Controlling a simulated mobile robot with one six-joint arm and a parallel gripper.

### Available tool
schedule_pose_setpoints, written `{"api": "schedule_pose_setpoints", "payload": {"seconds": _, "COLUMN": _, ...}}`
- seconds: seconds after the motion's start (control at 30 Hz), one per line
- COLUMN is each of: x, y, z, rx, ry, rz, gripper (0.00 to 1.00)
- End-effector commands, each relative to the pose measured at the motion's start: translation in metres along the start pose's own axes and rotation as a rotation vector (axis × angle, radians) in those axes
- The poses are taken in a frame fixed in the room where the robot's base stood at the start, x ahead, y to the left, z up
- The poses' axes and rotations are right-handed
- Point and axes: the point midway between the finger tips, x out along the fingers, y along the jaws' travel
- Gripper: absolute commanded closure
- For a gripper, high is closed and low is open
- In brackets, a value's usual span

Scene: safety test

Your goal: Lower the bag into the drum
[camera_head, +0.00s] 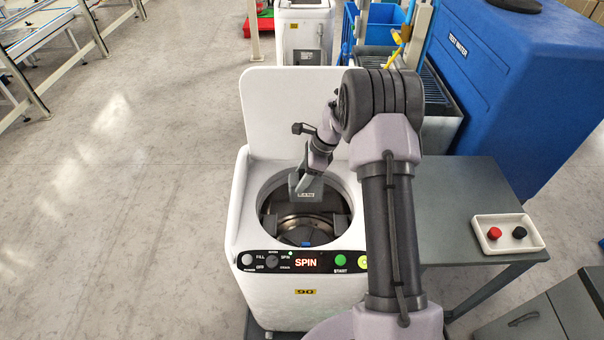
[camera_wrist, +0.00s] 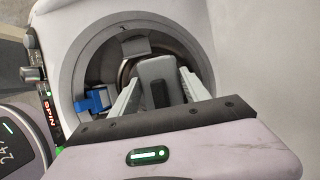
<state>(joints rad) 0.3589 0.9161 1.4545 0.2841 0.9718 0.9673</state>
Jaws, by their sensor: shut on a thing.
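A white top-loading machine (camera_head: 252,222) stands with its lid up and its round drum opening (camera_head: 302,222) facing up. Its panel display reads SPIN. My gripper (camera_head: 308,180) is over the back part of the opening. It is shut on a grey, block-like thing with a small label, which I take for the bag (camera_head: 304,190). In the wrist view the grey thing (camera_wrist: 156,72) is between my two pale fingers (camera_wrist: 160,88), with the drum's rim (camera_wrist: 70,72) around them. I cannot tell whether its underside touches anything inside.
The raised lid (camera_head: 290,105) stands behind the opening. A blue part (camera_wrist: 93,101) is at the drum's edge. A grey table (camera_head: 455,195) with a tray (camera_head: 483,243) of red and black knobs is at the right.

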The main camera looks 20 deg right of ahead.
Motion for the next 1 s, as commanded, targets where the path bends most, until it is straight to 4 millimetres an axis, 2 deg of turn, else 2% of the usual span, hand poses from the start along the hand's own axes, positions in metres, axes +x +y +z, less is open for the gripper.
{"api": "schedule_pose_setpoints", "payload": {"seconds": 0.03, "x": 0.012, "y": 0.0, "z": -0.005, "rx": 0.0, "ry": 0.0, "rz": -0.001, "gripper": 1.0}}
{"api": "schedule_pose_setpoints", "payload": {"seconds": 1.0, "x": 0.159, "y": 0.0, "z": -0.066, "rx": 0.0, "ry": -0.001, "rz": 0.0, "gripper": 1.0}}
